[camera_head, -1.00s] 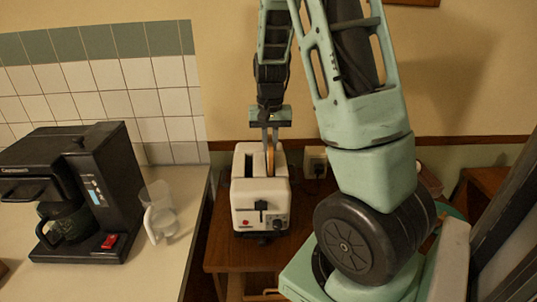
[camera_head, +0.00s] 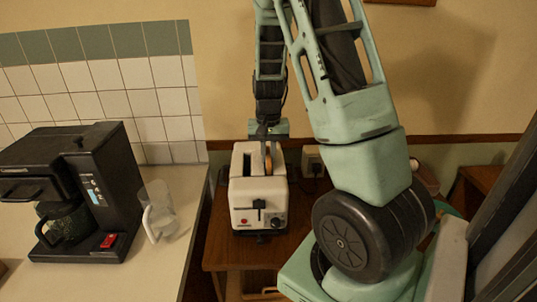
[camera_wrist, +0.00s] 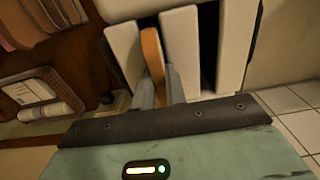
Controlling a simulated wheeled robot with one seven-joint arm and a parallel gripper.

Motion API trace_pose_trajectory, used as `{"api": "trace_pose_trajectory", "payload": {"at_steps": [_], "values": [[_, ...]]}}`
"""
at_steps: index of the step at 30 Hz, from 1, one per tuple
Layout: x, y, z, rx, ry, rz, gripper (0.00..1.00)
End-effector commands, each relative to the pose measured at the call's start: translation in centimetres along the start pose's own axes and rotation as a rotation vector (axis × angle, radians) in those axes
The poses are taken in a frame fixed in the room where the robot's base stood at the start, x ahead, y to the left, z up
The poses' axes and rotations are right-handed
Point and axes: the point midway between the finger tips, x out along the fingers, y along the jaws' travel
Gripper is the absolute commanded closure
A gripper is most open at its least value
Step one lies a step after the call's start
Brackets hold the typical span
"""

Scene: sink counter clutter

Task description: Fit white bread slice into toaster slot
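The white toaster (camera_head: 258,200) stands on a small wooden table, its lever side facing me. In the wrist view, its white top panels (camera_wrist: 180,50) run beside dark slots. The bread slice (camera_head: 268,161) is edge-on in the right-hand slot of the head view, with its upper edge showing above the toaster. In the wrist view, the brown edge of the slice (camera_wrist: 152,50) lies between two white panels. My gripper (camera_wrist: 160,88) has one grey finger on each side of the slice, close against it. The lower part of the slice is hidden.
A black coffee maker (camera_head: 75,190) and a clear jug (camera_head: 158,212) stand on the counter (camera_head: 175,262) at left. A wall outlet (camera_head: 312,160) with a plug is right of the toaster. The wall is close behind.

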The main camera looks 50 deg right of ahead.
Motion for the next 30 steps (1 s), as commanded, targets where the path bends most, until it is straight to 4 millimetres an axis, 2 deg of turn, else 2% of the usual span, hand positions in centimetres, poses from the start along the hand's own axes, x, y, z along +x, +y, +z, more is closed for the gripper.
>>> {"api": "trace_pose_trajectory", "payload": {"at_steps": [1, 4, 10, 21, 25, 30], "values": [[0.8, 0.1, 0.4, 0.0, -0.012, 0.007, 0.69], [0.9, 0.1, 0.5, 0.0, -0.014, 0.008, 0.69], [-0.6, 0.1, 0.5, -0.001, -0.013, 0.006, 0.65], [-8.7, -0.1, 0.1, -0.002, -0.004, 0.002, 0.65], [-10.7, -0.1, 0.1, -0.001, -0.005, 0.003, 0.65], [-12.2, 0.0, 0.1, -0.001, -0.008, 0.004, 0.65]]}}
